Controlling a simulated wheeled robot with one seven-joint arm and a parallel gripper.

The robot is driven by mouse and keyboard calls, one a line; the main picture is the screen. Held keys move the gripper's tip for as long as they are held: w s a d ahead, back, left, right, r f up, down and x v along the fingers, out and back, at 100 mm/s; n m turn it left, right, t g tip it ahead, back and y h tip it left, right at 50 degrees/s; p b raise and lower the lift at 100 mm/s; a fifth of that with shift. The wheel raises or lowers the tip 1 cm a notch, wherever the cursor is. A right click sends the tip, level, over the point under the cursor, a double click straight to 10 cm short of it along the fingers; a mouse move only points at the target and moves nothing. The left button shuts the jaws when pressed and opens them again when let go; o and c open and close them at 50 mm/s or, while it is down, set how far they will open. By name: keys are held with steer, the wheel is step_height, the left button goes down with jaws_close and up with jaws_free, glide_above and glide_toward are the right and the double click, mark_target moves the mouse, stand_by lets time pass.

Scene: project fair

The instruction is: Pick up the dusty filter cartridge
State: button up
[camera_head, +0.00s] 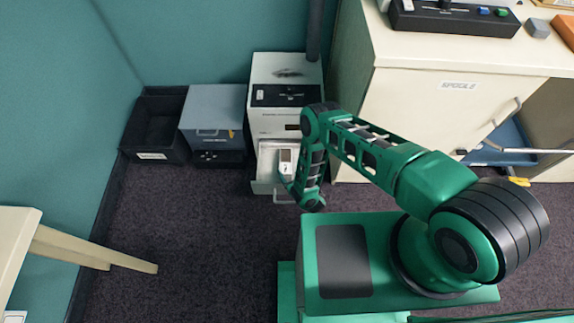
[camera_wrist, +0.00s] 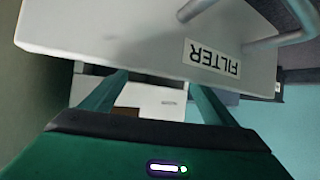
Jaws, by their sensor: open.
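The white machine (camera_head: 287,68) stands against the back wall with its low drawer (camera_head: 266,188) pulled open. The drawer front shows in the wrist view with an upside-down FILTER label (camera_wrist: 212,58) and a metal handle (camera_wrist: 280,38). My gripper (camera_wrist: 155,88) is open, its two green fingers apart and nothing visibly held between them. It is close to the drawer front, which fills the top of the wrist view. In the head view a small pale piece (camera_head: 286,158) shows over the drawer beside my arm. I cannot tell whether it is the dusty filter cartridge or part of my wrist.
A black open bin (camera_head: 153,127) and a grey box (camera_head: 212,107) stand left of the machine. A cream cabinet (camera_head: 440,120) stands close on the right, with a black tray (camera_head: 455,20) on top. A table leg (camera_head: 120,262) juts in at lower left. The dark carpet between is clear.

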mark_target(286, 162)
steer(key=shift+x, duration=3.25)
steer(key=shift+a, duration=0.1)
steer(key=shift+c, duration=0.7)
steer(key=c, duration=1.3)
